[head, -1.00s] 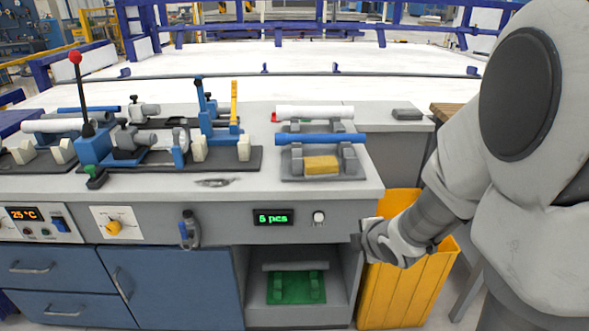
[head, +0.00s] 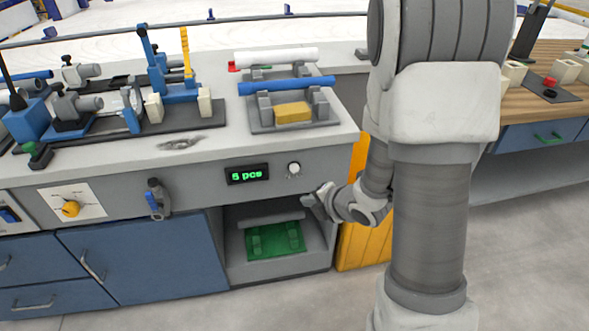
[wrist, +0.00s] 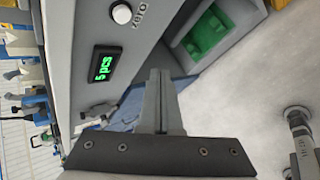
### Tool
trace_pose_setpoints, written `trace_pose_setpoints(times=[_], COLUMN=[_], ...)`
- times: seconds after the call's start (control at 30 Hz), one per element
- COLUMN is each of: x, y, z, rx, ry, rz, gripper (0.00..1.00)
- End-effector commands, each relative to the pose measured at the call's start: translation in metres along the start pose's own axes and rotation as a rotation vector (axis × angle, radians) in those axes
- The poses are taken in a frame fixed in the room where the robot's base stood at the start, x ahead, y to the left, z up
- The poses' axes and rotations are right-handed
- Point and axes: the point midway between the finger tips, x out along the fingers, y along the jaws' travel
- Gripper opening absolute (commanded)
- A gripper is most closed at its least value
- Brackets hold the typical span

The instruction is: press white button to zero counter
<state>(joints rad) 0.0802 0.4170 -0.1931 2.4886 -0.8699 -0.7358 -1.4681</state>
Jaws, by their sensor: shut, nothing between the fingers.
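The white button (head: 294,169) is a round knob on the grey front panel of the bench, just right of the counter display (head: 247,174), which reads "5 pcs" in green. In the wrist view the button (wrist: 121,13) shows at the top, beside the word "zero", and the display (wrist: 104,65) lies below it. My gripper (head: 308,199) is shut and empty. In the head view it is a little below and right of the button, and a gap shows between them. In the wrist view the closed fingers (wrist: 158,75) point up, below and right of the button.
Above the panel, a rack holds a blue pipe (head: 287,85) and a white pipe (head: 276,56), with a yellow block (head: 293,113) below. An open shelf with a green holder (head: 275,240) lies under the panel. A yellow bin (head: 365,240) stands right of the bench.

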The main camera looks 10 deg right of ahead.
Motion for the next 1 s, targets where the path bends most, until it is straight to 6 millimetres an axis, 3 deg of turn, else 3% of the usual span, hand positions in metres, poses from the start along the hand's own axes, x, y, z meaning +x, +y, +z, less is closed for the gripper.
trace_pose_setpoints(times=[0.27,0.7,1.0], x=[0.010,0.051,0.061], y=[0.009,0.038,0.044], z=[0.008,0.038,0.045], rx=[0.000,0.000,0.001], ry=[0.000,0.000,-0.001], rz=[-0.001,-0.001,-0.001], gripper=[0.00,0.00,0.00])
